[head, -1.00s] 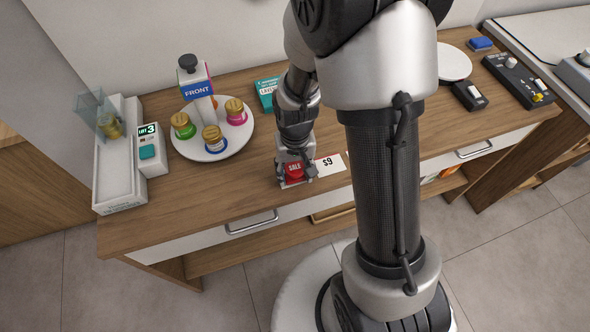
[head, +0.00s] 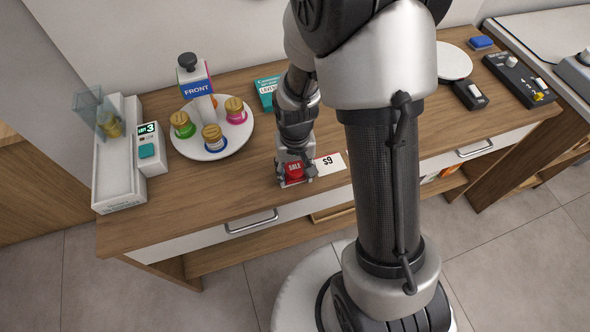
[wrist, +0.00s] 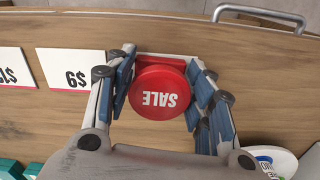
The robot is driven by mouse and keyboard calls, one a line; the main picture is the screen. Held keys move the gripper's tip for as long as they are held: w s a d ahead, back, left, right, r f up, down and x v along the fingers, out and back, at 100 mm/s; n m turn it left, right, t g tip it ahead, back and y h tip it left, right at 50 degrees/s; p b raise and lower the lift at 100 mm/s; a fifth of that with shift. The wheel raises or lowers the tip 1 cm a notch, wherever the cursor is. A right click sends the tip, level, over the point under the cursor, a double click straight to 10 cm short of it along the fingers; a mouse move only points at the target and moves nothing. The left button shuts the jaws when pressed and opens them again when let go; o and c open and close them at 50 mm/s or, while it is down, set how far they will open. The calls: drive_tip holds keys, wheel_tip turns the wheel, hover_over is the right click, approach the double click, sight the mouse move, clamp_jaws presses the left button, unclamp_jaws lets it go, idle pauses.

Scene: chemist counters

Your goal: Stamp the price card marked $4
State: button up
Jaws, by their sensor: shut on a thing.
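My gripper (wrist: 161,100) is shut on the red SALE stamp (wrist: 158,93), with a blue-padded finger on each side of it. The stamp's round top faces the wrist camera, its lettering upside down there. In the head view the stamp (head: 294,170) is low at the front of the wooden counter, and my gripper (head: 296,174) is around it. A card marked $9 (wrist: 75,72) lies beside the gripper, also in the head view (head: 329,164). No $4 marking is visible.
A card marked $15 (wrist: 8,72) lies beyond the $9 card. A white round tray (head: 190,150) holds several gold-topped pots and a FRONT dispenser (head: 197,90). A white device reading 3 (head: 150,155) stands left. A teal box (head: 266,92) lies behind my arm.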

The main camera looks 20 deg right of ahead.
drive_tip(key=shift+s, duration=0.1)
drive_tip(key=shift+r+p, duration=2.85)
drive_tip(key=shift+r, duration=0.65)
